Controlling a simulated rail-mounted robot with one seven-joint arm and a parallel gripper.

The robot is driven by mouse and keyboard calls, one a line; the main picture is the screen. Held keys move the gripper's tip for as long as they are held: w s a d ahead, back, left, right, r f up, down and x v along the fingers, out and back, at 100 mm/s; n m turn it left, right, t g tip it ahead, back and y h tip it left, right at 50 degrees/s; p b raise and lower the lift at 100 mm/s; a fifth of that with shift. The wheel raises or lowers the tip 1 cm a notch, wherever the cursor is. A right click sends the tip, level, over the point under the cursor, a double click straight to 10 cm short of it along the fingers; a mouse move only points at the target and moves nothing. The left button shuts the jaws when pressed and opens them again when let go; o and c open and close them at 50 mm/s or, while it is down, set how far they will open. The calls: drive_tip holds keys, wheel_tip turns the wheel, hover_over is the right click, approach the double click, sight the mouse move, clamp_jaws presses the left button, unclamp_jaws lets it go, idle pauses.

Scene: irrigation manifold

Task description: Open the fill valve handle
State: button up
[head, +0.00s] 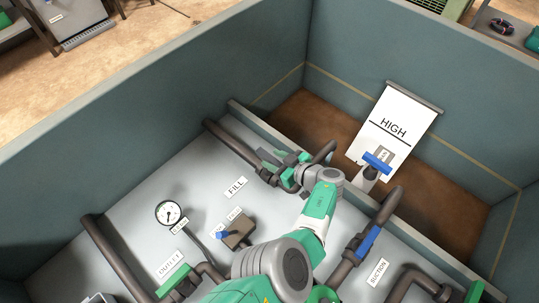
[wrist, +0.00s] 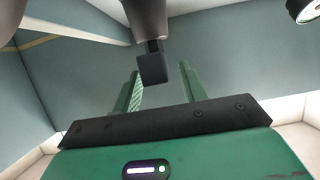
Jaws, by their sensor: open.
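The FILL label (head: 236,187) lies on the grey panel, beside a dark pipe (head: 228,138) that runs to the fill valve. My gripper (head: 278,160) is at that valve and covers most of it, so I cannot make out the handle's position in the head view. In the wrist view my gripper (wrist: 160,88) is open, with its two green fingers apart. A dark square block (wrist: 152,68) below a grey pipe-like part (wrist: 146,18) shows in line with the gap between the fingers. I cannot tell whether the fingers touch it.
A blue suction handle (head: 368,242) sits on a pipe to the right, near the SUCTION label (head: 378,274). A gauge (head: 169,213) and a green outlet handle (head: 172,281) are at lower left. A HIGH sign (head: 394,125) stands behind another blue handle (head: 377,162). Walls enclose the panel.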

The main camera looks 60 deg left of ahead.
drive_tip(key=p+v, duration=0.1)
drive_tip(key=v, duration=0.4)
drive_tip(key=shift+d+r, duration=0.1)
drive_tip(key=shift+d, duration=0.1)
wheel_tip(320, 180, up, 9)
drive_tip(key=p, duration=0.8)
drive_tip(key=shift+p, duration=0.4)
drive_tip(key=shift+f, duration=0.2)
